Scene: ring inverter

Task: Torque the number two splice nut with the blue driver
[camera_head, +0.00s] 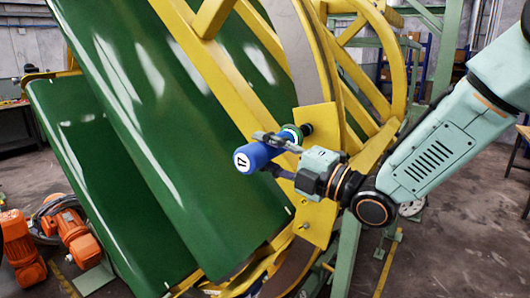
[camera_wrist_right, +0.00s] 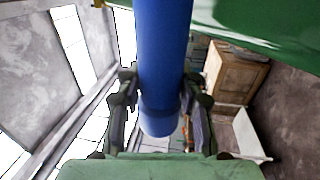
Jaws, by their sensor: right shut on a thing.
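My right gripper (camera_head: 276,155) is shut on the blue driver (camera_head: 258,155), whose round end with a dark mark on white faces the camera. The driver's far end, with a green ring, points at the yellow plate (camera_head: 318,220) on the ring frame. A dark tip lies against or just before the plate; I cannot tell if it sits on a nut. In the right wrist view the blue driver (camera_wrist_right: 165,60) runs between both fingers. A small stud or nut (camera_head: 304,226) shows lower on the plate. The number two splice nut cannot be made out. My left gripper is not in view.
Large green panels (camera_head: 150,140) fill the left and centre, close beside the driver. The yellow ring frame (camera_head: 345,90) curves behind my right wrist. Orange machines (camera_head: 70,235) stand on the floor at lower left. Open floor (camera_head: 455,250) lies at lower right.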

